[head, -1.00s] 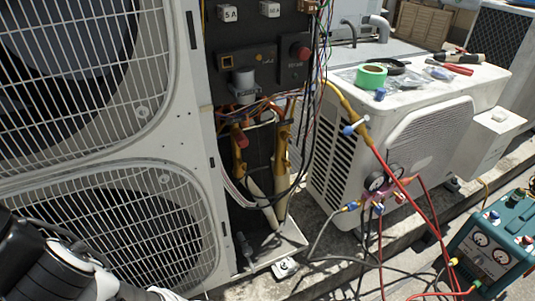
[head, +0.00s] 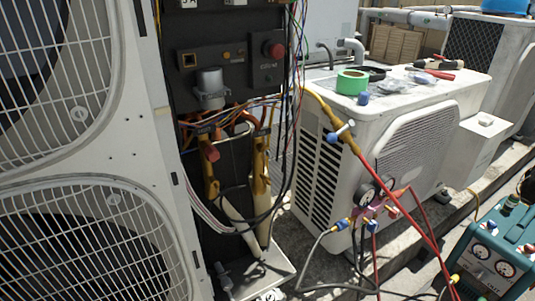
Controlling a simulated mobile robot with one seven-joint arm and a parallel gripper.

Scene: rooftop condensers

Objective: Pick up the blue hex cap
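A small blue cap (head: 363,98) sits on the top of the white condenser unit (head: 410,105), near its front edge. It stands just in front of a green tape roll (head: 351,82). At this size I cannot make out its hex shape. My gripper is not in view.
A large fan unit (head: 85,165) and an open electrical panel with wires fill the left. A yellow hose with a blue-handled valve (head: 341,131) rises just left of the cap. Black tape (head: 373,73), a red-handled tool (head: 435,75) and clear bags share the top. Gauges (head: 369,192) and hoses hang in front.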

